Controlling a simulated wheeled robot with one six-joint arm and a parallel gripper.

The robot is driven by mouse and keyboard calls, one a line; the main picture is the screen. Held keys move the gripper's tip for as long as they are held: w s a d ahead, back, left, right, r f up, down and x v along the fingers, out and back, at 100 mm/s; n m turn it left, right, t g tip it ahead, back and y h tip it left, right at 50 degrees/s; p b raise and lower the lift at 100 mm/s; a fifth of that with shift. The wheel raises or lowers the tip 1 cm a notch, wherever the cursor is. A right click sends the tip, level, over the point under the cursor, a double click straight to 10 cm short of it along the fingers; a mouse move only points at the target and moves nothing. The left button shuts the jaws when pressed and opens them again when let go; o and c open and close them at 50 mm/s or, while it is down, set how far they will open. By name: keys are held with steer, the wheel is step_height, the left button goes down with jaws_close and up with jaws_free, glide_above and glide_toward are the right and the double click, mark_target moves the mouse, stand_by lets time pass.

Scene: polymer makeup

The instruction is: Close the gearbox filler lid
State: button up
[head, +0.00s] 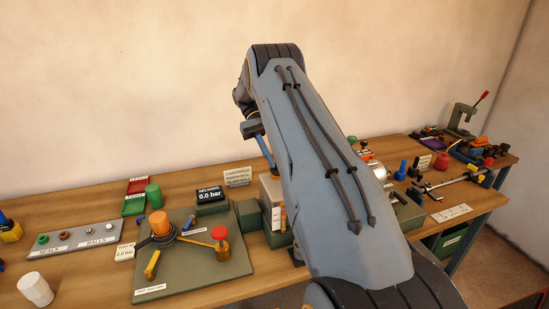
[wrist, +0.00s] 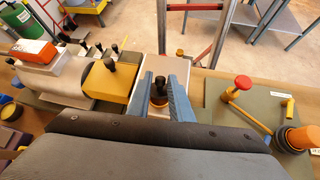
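My gripper (wrist: 160,90) points down in the wrist view, its two blue fingers apart. A small dark knob with a reddish-brown part below it (wrist: 159,88) shows between the fingers, over a pale box (wrist: 155,68). No grip on the knob is visible. To the left stands a yellow block with a black knob on top (wrist: 109,80). I cannot tell for sure which of these is the gearbox filler lid. In the head view my gripper (head: 264,152) is partly seen above a pale box (head: 270,188), and my arm hides much of what lies behind it.
A green board (head: 190,268) with an orange cap (head: 159,222) and a red-topped post (head: 220,240) lies left of the box. A pressure display (head: 211,195) stands behind it. A white cup (head: 35,289) is at far left. Tools crowd the bench at right.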

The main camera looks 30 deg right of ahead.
steer(key=shift+o, duration=1)
steer(key=t+b, duration=0.1)
steer(key=b, duration=0.2)
steer(key=shift+s+a+b, duration=0.1)
steer(key=shift+s+b, duration=0.1)
steer(key=shift+b, duration=0.1)
